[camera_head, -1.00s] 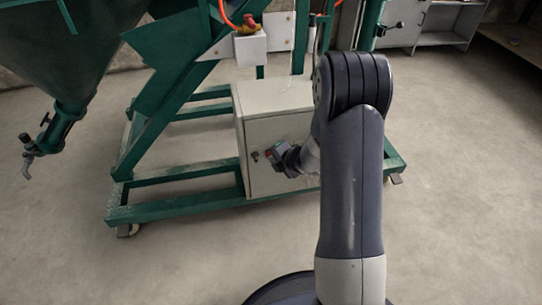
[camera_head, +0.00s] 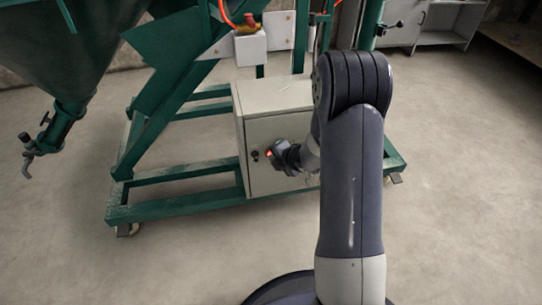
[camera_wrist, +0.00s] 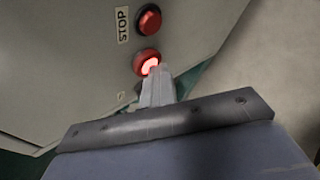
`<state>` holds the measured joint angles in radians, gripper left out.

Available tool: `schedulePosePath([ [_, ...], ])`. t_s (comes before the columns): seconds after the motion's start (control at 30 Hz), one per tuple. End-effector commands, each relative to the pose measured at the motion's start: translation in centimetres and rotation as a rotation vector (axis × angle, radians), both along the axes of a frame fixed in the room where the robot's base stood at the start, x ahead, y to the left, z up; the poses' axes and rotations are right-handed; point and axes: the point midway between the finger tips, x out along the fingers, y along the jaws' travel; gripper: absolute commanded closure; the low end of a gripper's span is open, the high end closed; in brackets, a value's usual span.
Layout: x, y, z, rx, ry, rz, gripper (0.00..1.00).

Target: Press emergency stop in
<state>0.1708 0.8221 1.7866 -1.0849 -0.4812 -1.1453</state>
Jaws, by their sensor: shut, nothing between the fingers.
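The emergency stop (camera_head: 250,20), a red knob on a yellow base, sits on a light box on the green frame, above and away from my gripper. My gripper (camera_wrist: 156,72) is shut and empty. In the wrist view its fingertips are at a glowing red button (camera_wrist: 145,60) on the cabinet face and overlap its lower edge; I cannot tell how far the button is pushed in. Another red button (camera_wrist: 149,20) beside a STOP label (camera_wrist: 122,24) lies beyond it. In the head view the gripper (camera_head: 272,154) is at the cabinet front, with a red glow at its tip.
The beige cabinet (camera_head: 262,171) stands on the wheeled green frame (camera_head: 182,201). A dark green hopper (camera_head: 70,40) with a pipe outlet hangs at the left. Grey shelving (camera_head: 435,22) stands at the back right. The concrete floor around is clear.

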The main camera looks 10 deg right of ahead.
Motion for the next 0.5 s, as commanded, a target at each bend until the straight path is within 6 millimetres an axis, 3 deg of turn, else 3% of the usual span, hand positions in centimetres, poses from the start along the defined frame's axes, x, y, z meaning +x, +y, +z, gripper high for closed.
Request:
schedulePosePath([
  [0.33, -0.3, 0.0, 0.0, 0.001, -0.002, 0.0, 1.0],
  [0.5, -1.8, 0.0, -0.2, 0.0, -0.001, -0.001, 1.0],
])
